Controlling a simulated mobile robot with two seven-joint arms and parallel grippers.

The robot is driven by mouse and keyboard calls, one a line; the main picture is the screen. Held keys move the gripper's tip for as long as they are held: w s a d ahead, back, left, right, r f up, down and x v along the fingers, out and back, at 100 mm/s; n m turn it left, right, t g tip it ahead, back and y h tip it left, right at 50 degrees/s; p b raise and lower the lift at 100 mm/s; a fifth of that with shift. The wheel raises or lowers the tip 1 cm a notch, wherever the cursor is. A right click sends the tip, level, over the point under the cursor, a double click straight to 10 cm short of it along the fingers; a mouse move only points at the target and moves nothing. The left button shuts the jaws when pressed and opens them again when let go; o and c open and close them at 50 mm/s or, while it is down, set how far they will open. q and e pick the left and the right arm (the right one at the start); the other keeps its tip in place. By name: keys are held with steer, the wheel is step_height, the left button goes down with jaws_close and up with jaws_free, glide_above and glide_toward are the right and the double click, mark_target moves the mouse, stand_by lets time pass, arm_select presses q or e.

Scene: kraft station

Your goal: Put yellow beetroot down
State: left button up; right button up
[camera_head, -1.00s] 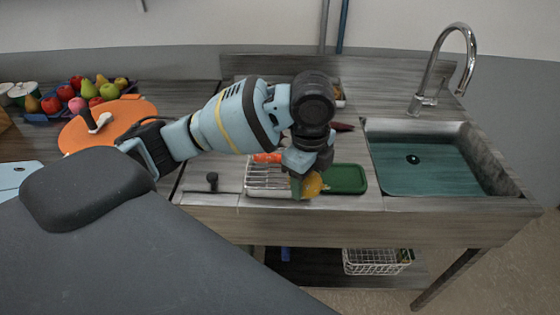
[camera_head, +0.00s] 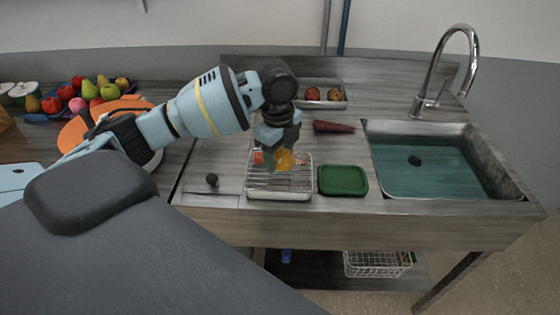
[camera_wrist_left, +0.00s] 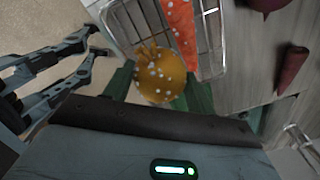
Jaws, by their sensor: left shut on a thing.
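My left gripper (camera_head: 277,158) is shut on the yellow beetroot (camera_head: 285,160) and holds it over the metal wire-rack tray (camera_head: 280,196). In the left wrist view the round, white-speckled yellow beetroot (camera_wrist_left: 158,72) sits between the green fingers of the left gripper (camera_wrist_left: 158,90), near the rack's edge (camera_wrist_left: 122,30). I cannot tell whether it touches the rack. At the left of the wrist view, dark parted links (camera_wrist_left: 75,60) may be my right gripper; its jaw state is unclear.
An orange carrot-like piece (camera_wrist_left: 181,28) lies in the rack. A dark red root (camera_head: 334,127) and a tray of reddish items (camera_head: 321,105) lie behind.

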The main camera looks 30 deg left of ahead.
mark_target(278, 152)
arm_select(q)
steer(key=shift+f, duration=1.2)
steer(key=o, duration=1.1)
steer(key=shift+f, duration=0.15)
steer(key=r, duration=1.1)
steer(key=shift+s+r+p, duration=0.15)
steer(key=shift+s+p, duration=0.1)
steer(key=shift+p, duration=0.05)
steer(key=shift+r, duration=0.55)
arm_select(e)
steer(key=shift+w+d+r, duration=0.1)
steer(key=shift+w+r, duration=0.25)
steer(key=shift+r, duration=0.05)
arm_select(q)
steer(key=shift+s+f, duration=0.1)
